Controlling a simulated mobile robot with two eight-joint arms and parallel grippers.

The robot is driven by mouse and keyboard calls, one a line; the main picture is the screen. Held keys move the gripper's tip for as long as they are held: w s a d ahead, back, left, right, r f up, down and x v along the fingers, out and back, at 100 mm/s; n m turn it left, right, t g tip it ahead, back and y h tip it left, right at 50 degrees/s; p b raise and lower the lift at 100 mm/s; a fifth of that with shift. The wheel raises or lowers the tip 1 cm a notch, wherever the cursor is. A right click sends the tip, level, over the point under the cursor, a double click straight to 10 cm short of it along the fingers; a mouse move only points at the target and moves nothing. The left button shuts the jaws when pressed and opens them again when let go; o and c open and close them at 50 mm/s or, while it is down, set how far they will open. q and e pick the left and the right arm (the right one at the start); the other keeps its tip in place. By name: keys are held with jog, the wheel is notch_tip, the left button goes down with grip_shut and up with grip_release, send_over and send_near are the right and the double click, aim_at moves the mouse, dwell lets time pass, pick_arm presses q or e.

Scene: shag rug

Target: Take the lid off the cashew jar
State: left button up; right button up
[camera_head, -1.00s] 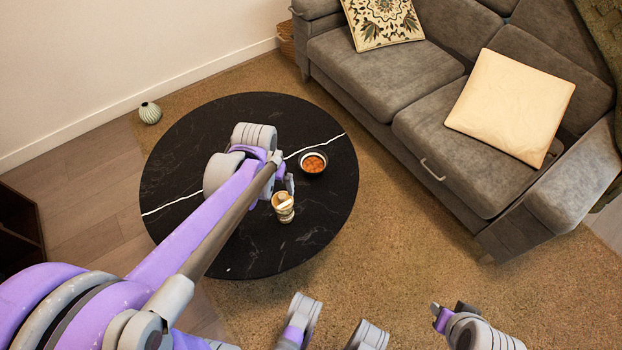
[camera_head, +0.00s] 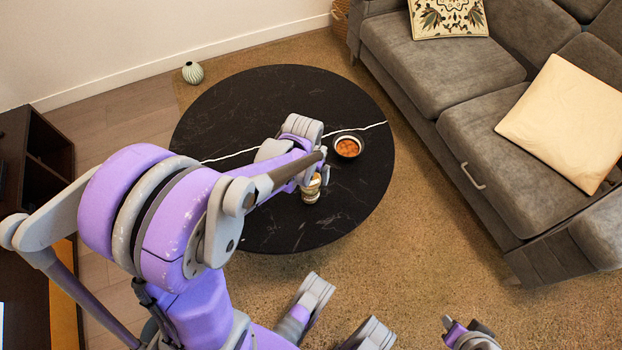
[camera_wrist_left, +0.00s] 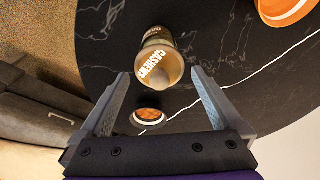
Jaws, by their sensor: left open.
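The cashew jar (camera_wrist_left: 157,50) stands on the round black table, its CASHEWS lettering showing in the left wrist view. In the head view the jar (camera_head: 311,192) is partly covered by my left gripper (camera_head: 313,178). In the left wrist view my left gripper (camera_wrist_left: 160,74) is open and empty, one finger on each side of the jar's near end. I cannot tell whether either finger touches it. The lid is not clearly distinct from the jar.
A dark-rimmed bowl with orange contents (camera_head: 347,147) sits on the black table (camera_head: 350,205), close to the jar. An orange-and-white round object (camera_wrist_left: 286,9) is at the wrist view's upper right. A grey sofa (camera_head: 480,125) stands at the right. The table's front is clear.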

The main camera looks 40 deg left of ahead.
pick_arm(q)
jog(key=shift+f, duration=0.15)
jog(key=shift+c, duration=0.3)
jog(key=c, duration=1.1)
